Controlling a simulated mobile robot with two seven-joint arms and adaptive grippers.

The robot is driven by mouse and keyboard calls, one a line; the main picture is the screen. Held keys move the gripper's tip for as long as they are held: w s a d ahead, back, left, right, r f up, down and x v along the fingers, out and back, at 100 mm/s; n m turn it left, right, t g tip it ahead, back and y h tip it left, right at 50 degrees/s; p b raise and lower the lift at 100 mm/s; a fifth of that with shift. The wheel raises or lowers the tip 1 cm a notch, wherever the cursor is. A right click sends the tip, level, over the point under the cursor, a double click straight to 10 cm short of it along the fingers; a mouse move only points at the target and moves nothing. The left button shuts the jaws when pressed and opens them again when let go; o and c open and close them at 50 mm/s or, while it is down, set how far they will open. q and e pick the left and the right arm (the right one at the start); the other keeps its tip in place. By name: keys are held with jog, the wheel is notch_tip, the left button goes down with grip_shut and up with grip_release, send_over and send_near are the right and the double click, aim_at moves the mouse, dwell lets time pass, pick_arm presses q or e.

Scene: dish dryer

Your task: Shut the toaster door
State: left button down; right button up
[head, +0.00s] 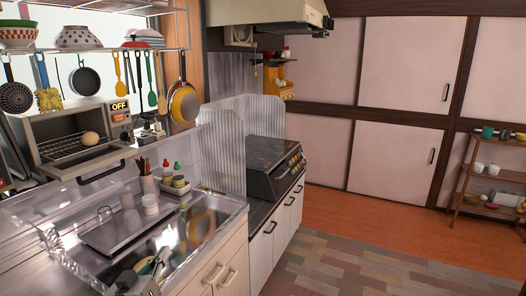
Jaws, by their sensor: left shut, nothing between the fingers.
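The toaster (50,127) stands at the left, under the hanging rack. Its door (82,166) is open, lowered forward, with a dark handle along the front edge. Inside, a round light-brown item (89,138) sits on the wire rack. My right gripper is not in view.
A utensil cup (148,184), small bottles and a white jar stand right of the door. A metal tray (121,229) lies across the sink. Hanging ladles and pans (184,104) are above right. A clear ribbed screen (222,150) stands farther right, beside the stove (272,160).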

pick_arm(q)
jog(key=s+f+m+g+y, duration=0.1)
jog(key=s+f+m+g, duration=0.3)
jog(key=s+f, duration=0.5)
jog(key=s+a+f+m+g+y, duration=0.3)
jog(key=s+a, duration=0.2)
jog(key=s, duration=0.6)
jog(key=s+a+f+m+g+y, duration=0.25)
jog(key=s+a+f, duration=0.2)
jog(key=s, duration=0.75)
jog(key=w+d+f+n+t+h, duration=0.2)
jog(key=d+f+h, duration=0.5)
jog(key=d+f, duration=0.6)
jog(key=d+n+t, duration=0.1)
jog(key=d, duration=0.1)
jog(key=shift+w+d, duration=0.2)
jog(key=shift+d, duration=0.2)
jog(key=c, duration=2.1)
grip_release()
jog(key=shift+d+f, duration=0.15)
jog(key=shift+d, duration=0.05)
